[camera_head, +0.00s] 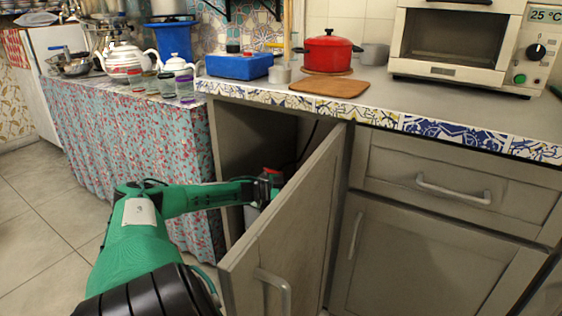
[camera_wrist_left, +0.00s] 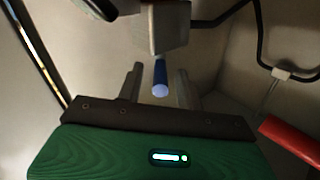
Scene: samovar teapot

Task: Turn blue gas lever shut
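The blue gas lever (camera_wrist_left: 160,75) shows in the left wrist view as a short blue handle with a pale round end. It projects from below a grey block (camera_wrist_left: 170,28) inside the cabinet. My left gripper (camera_wrist_left: 160,70) is open, with one finger on each side of the lever and a visible gap on both sides. In the head view my left gripper (camera_head: 268,187) reaches into the open cabinet, partly hidden by the door. The lever is hidden in the head view. My right gripper is in neither view.
The open cabinet door (camera_head: 285,225) stands close to the right of my left arm. Dark hoses (camera_wrist_left: 262,40) run along the cabinet's inside. A red cylindrical object (camera_wrist_left: 290,138) is at the right of the wrist view. The counter (camera_head: 375,90) lies above.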

